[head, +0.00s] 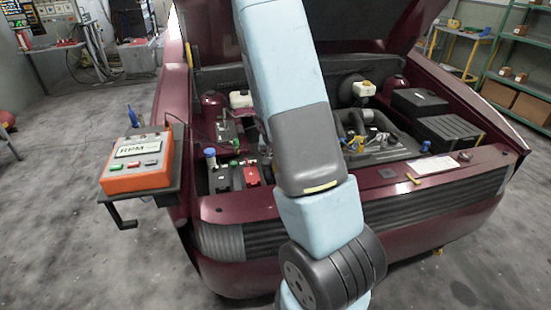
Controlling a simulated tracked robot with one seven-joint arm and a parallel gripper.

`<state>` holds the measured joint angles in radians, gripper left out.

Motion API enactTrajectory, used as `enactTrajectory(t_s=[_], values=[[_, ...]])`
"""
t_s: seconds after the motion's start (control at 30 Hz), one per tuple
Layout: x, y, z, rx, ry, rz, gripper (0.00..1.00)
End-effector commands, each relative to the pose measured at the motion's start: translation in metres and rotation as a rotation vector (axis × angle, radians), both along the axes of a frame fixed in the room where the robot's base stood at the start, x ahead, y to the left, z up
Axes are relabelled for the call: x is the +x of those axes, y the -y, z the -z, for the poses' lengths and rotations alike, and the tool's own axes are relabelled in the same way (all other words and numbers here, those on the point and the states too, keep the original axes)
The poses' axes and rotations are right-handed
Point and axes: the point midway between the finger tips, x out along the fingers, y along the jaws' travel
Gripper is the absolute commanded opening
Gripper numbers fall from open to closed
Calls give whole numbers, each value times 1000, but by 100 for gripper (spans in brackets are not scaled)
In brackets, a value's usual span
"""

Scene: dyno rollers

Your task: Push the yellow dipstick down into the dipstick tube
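Several small yellow parts show in the open engine bay of the dark red car. The dipstick tube cannot be made out. My light blue and grey arm crosses the middle of the view and hides part of the bay. My gripper is not visible.
An orange RPM box (138,163) sits on a bracket at the car's left front. The raised hood (345,25) hangs over the bay. The front panel (365,188) and black boxes (450,133) border the engine. Green shelving (515,65) stands at the right; open floor surrounds the car.

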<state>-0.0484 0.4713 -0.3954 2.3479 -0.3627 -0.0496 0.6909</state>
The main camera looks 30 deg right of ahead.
Motion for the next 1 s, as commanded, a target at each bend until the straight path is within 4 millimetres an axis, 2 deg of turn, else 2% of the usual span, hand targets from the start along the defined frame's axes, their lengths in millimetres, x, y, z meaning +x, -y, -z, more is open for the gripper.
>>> enactTrajectory(t_s=[0.7,1.0], values=[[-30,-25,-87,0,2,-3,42],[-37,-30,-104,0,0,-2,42]])
